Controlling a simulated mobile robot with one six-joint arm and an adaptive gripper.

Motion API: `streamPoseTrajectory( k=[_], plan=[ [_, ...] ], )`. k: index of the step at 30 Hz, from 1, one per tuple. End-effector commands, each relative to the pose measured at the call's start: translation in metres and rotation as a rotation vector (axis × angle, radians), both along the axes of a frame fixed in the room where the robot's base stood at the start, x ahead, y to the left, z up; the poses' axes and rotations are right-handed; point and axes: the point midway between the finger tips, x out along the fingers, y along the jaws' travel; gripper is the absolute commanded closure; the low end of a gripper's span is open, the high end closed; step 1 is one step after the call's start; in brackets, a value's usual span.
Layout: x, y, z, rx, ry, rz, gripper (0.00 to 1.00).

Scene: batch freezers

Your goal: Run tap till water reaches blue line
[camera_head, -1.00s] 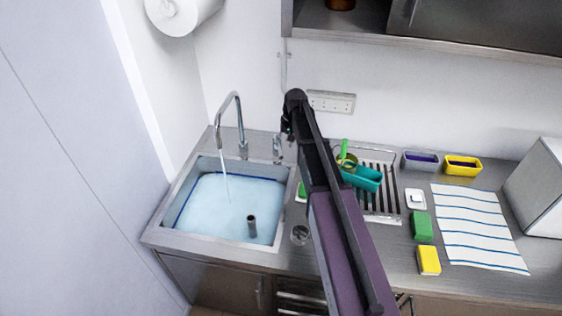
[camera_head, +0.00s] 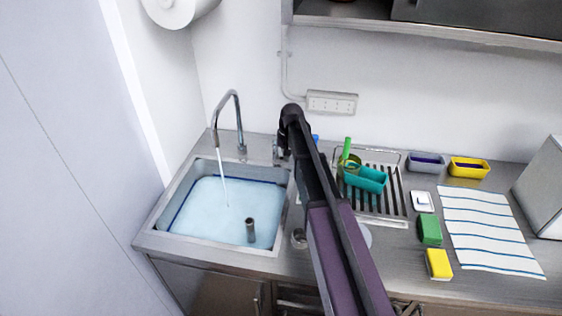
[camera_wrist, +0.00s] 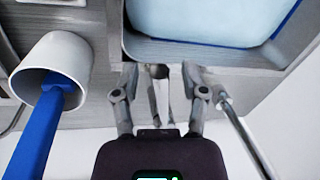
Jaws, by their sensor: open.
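The tap (camera_head: 237,125) runs a thin stream of water into the steel sink (camera_head: 163,242). Pale blue water (camera_head: 215,205) covers the basin floor around an upright standpipe (camera_head: 250,229). A dark blue line (camera_head: 240,179) shows on the basin's back and left walls, close to the water's edge; the exact gap is hard to tell. The metal tap lever (camera_head: 276,150) stands right of the spout. My gripper (camera_head: 283,146) is beside it, partly hidden by my arm. In the wrist view my gripper (camera_wrist: 160,72) is open, with the lever (camera_wrist: 161,90) between its fingers.
A white cup (camera_wrist: 60,58) with a blue-handled tool (camera_wrist: 45,125) stands close beside my gripper in the wrist view. A drying rack (camera_head: 386,200) holds a teal scoop (camera_head: 366,180). Sponges (camera_head: 438,264) and a striped cloth (camera_head: 490,232) lie farther right.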

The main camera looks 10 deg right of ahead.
Motion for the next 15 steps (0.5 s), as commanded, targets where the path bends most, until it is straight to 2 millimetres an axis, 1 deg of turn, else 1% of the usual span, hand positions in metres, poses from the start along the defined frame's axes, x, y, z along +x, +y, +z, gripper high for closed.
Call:
streamPoseTrajectory(
  k=[3, 14, 15],
  plan=[
    [0.0002, 0.0008, -0.0041, 0.0, 0.0, 0.0, 0.44],
    [0.0, 0.001, -0.0042, 0.0, 0.0, 0.0, 0.44],
    [0.0, 0.001, -0.0042, 0.0, 0.0, 0.0, 0.53]
  ],
)
